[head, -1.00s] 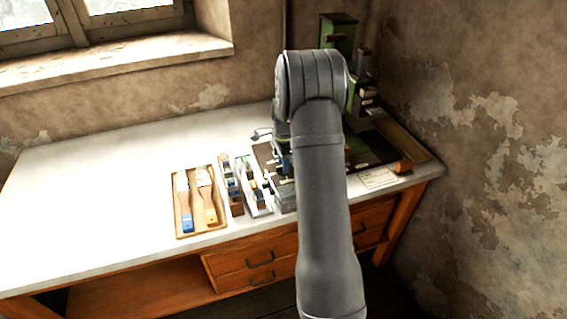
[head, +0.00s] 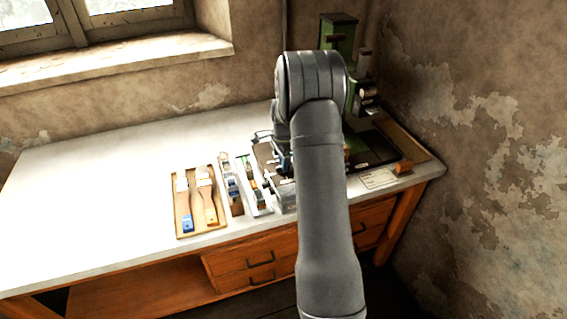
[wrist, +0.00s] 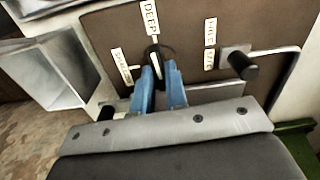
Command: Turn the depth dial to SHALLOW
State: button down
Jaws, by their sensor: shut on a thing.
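The depth dial (wrist: 155,50) is a dark round knob with a pale line, set on a brown panel (wrist: 105,30) in the wrist view. A DEEP label (wrist: 150,18) sits just above it, and the pale line points roughly up towards that label. Another label (wrist: 122,66), too blurred to read surely, lies at its left. My gripper (wrist: 160,74) has blue fingers shut on the dial from below, hiding its lower part. In the head view my own arm hides the dial and most of the fingers.
A black peg (wrist: 243,66) on a metal block stands right of the dial, beside another label (wrist: 210,44). A grey open box (wrist: 48,72) is at left. In the head view, a brush tray (head: 178,215) and green press (head: 337,32) flank my arm; the left tabletop is clear.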

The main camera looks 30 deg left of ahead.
jog(key=n, duration=0.8)
jog(key=shift+n, duration=0.3)
jog(key=n, duration=0.4)
jog(key=shift+n, duration=2.3)
jog(key=c, duration=1.4)
grip_release()
jog(key=shift+c, duration=0.2)
notch_tip(320, 180, up, 18)
jog(key=shift+f, duration=0.25)
